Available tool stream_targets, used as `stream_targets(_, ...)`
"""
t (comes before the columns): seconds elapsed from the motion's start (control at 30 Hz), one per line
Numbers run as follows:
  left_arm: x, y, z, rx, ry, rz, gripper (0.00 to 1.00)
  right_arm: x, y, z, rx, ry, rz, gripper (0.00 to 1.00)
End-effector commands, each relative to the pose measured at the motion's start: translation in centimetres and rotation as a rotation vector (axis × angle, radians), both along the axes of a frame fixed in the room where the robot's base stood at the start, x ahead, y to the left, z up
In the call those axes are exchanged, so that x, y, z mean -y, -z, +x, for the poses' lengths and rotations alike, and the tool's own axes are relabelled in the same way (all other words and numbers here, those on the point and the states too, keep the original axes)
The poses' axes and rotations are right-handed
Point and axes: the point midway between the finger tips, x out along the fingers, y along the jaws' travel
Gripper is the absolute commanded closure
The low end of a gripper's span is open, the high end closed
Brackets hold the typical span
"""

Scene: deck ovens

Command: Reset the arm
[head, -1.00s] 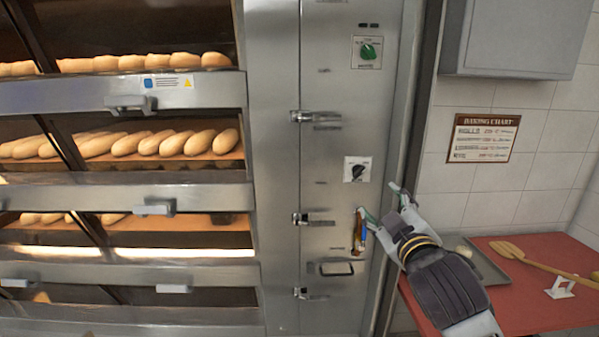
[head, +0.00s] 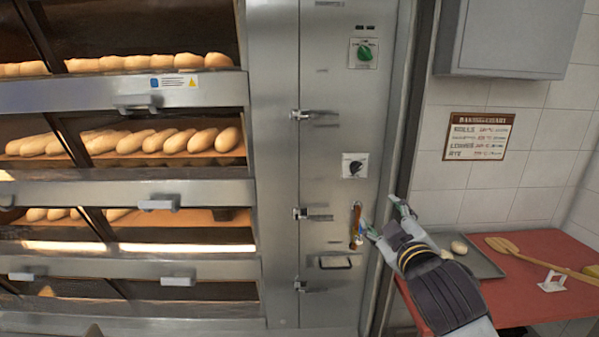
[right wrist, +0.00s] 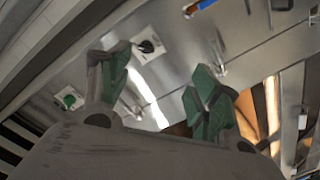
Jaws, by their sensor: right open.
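My right gripper (head: 384,217) is in front of the lower part of the oven's steel control panel (head: 334,130), near its right edge. Its two fingers are spread and nothing is between them. In the right wrist view the green-padded fingers (right wrist: 160,92) also stand apart and empty, with the panel behind them. My left gripper is not in view.
Deck ovens with loaves (head: 165,142) fill the left. A black knob (head: 355,166) and a green knob (head: 364,53) are on the panel. At right, a red table (head: 530,249) holds a tray (head: 487,264) and a wooden paddle (head: 545,262). A grey box (head: 515,38) hangs above.

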Motion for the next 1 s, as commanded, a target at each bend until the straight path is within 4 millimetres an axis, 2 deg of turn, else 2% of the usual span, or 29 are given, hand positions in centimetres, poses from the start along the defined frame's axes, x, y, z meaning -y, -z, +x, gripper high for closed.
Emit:
stream_targets(0.17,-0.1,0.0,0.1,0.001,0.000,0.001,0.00,0.2,2.2,-0.1,-0.055,0.008,0.026,0.38)
stream_targets(0.37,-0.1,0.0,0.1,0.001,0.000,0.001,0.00,0.7,5.9,-0.5,-0.148,0.025,0.070,0.38)
stream_targets(0.67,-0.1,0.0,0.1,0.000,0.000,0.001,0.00,1.6,14.4,-2.6,-0.365,0.074,0.167,0.38)
stream_targets(1.0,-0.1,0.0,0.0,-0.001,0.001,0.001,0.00,2.4,23.6,-6.9,-0.615,0.146,0.270,0.38)
